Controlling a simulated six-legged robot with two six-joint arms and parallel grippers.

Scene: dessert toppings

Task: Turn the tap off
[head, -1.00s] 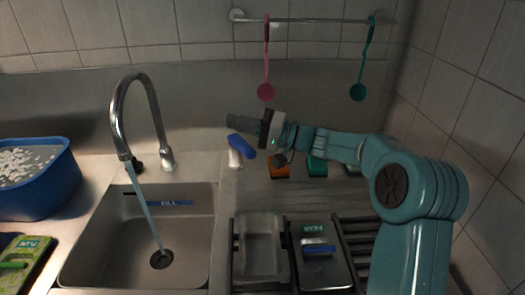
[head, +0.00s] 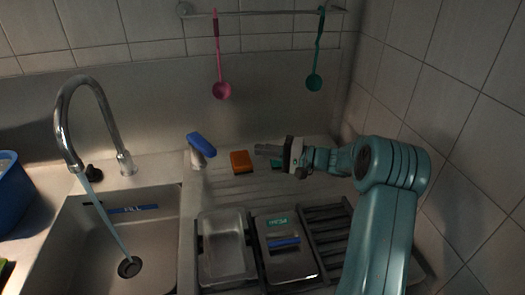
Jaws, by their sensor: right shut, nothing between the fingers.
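The chrome tap (head: 66,125) arches over the left side of the steel sink (head: 160,235), and a stream of water (head: 108,222) runs from its spout to the drain. A blue-topped lever (head: 201,144) on a white base stands on the counter right of the tap. A small dark knob (head: 94,173) sits behind the spout end. My right gripper (head: 264,150) is shut and empty, pointing left, to the right of the blue lever and apart from it. My left gripper is not in view.
An orange sponge (head: 240,161) lies between the lever and my right gripper. A steel container (head: 224,250), a lidded one (head: 284,250) and a dark rack stand in front. Pink (head: 221,91) and green (head: 314,82) ladles hang from a rail. A blue tub (head: 12,190) is at far left.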

